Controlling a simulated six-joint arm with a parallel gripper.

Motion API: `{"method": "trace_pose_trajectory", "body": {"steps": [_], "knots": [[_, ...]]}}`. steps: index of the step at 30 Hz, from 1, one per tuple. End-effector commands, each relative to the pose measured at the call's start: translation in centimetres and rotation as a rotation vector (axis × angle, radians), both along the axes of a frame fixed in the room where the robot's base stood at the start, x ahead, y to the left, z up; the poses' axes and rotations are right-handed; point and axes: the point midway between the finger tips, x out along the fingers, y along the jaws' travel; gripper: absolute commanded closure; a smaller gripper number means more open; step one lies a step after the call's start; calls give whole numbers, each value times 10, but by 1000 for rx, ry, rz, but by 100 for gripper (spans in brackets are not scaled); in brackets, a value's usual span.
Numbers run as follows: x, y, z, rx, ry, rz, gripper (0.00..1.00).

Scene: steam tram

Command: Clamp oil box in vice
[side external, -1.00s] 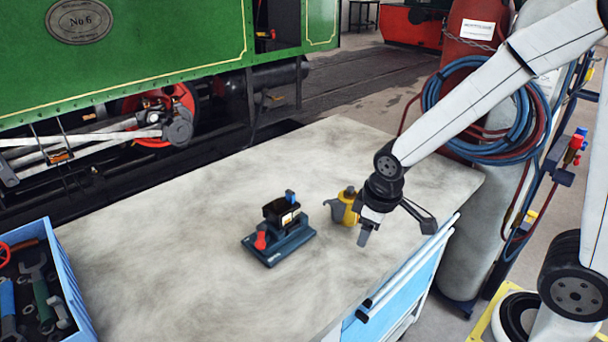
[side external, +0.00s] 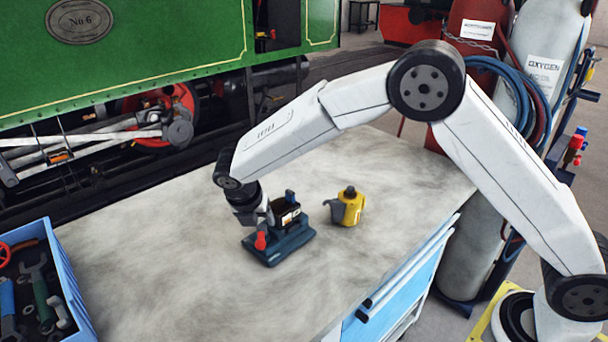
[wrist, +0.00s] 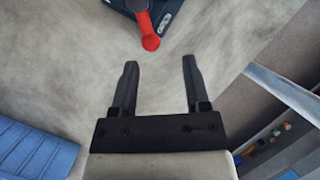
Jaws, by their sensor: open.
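The dark blue vice (side external: 290,246) stands on the workbench and has a red handle (side external: 260,241) at its front left. A black box with a small yellow mark and a blue top piece (side external: 287,211), which looks like the oil box, sits upright at the vice's jaws. I cannot tell how tightly the jaws hold it. My gripper (side external: 262,222) is left of the box, above the handle side of the vice, partly hiding both. In the wrist view my gripper (wrist: 160,62) is open and empty, with the red handle (wrist: 150,40) just beyond its fingertips. The vice is cut off there.
A yellow oil can (side external: 350,208) with a grey spout stands right of the vice on the workbench (side external: 160,250). A blue crate of tools (side external: 70,285) is at the left edge. The bench front and behind the vice are clear. A green tram stands behind.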

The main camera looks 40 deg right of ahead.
Motion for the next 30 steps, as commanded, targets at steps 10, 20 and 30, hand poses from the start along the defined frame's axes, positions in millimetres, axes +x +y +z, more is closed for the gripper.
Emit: {"method": "trace_pose_trajectory", "body": {"steps": [10,20,30], "knots": [[13,17,-5,-77,49,175,40],[15,11,-16,-76,49,171,40],[22,-4,-52,-76,49,170,40]]}}
